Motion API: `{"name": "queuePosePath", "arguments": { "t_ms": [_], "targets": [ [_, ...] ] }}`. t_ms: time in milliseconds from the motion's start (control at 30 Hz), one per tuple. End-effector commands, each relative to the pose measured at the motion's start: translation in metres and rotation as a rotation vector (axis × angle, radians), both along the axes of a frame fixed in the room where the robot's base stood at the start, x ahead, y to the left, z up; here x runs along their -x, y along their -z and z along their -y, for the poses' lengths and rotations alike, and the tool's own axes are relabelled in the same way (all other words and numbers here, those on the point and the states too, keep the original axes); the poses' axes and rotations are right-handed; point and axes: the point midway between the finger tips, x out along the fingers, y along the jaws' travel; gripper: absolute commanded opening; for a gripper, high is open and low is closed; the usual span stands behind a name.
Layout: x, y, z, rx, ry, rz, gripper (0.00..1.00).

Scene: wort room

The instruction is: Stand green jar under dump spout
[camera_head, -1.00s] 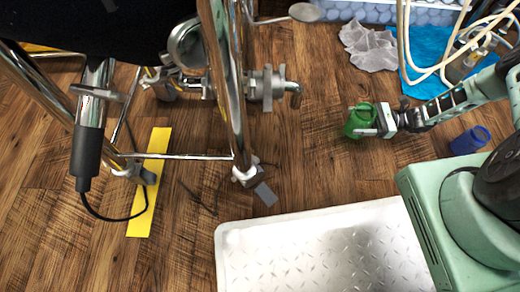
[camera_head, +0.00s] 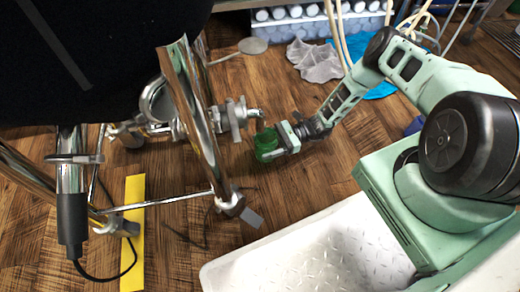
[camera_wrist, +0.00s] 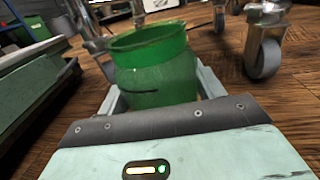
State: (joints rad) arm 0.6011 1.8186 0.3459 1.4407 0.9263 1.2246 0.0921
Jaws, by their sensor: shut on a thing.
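The green jar (camera_head: 266,146) is held in my gripper (camera_head: 283,141), with the fingers on either side of it. In the wrist view the jar (camera_wrist: 155,65) shows an open top and looks near upright. The metal valve with its bent-down dump spout (camera_head: 257,116) is on the stand at the left. In the head view the jar appears just below the spout's mouth, close to it. I cannot tell whether they touch, whether the jar is exactly beneath, or whether its base is on the floor.
The chrome stand leg (camera_head: 198,125) with a caster (camera_head: 230,204) is left of the jar. A yellow strip (camera_head: 133,225) lies on the floor. Grey cloth (camera_head: 316,62) and a partly hidden blue cloth (camera_head: 382,90) lie behind.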

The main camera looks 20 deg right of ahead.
Motion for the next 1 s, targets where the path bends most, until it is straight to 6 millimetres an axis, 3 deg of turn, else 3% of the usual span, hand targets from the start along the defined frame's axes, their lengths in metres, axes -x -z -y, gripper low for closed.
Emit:
{"name": "queuePosePath", "arguments": {
  "t_ms": [267,300,467,867,900,967,1000],
  "targets": [
    [0.0,0.002,-0.022,-0.001,-0.002,-0.001,0.39],
    [0.0,0.015,-0.02,0.0,0.0,0.0,0.39],
    [0.0,0.037,-0.02,0.001,-0.002,0.001,0.39],
    [-0.001,0.039,-0.019,-0.001,0.0,0.001,0.39],
    [0.0,0.04,-0.019,0.001,0.0,0.001,0.7],
    [0.0,0.038,-0.019,0.001,-0.001,0.0,0.86],
    [0.0,0.038,-0.019,0.001,-0.001,0.001,0.89]
  ]
}}
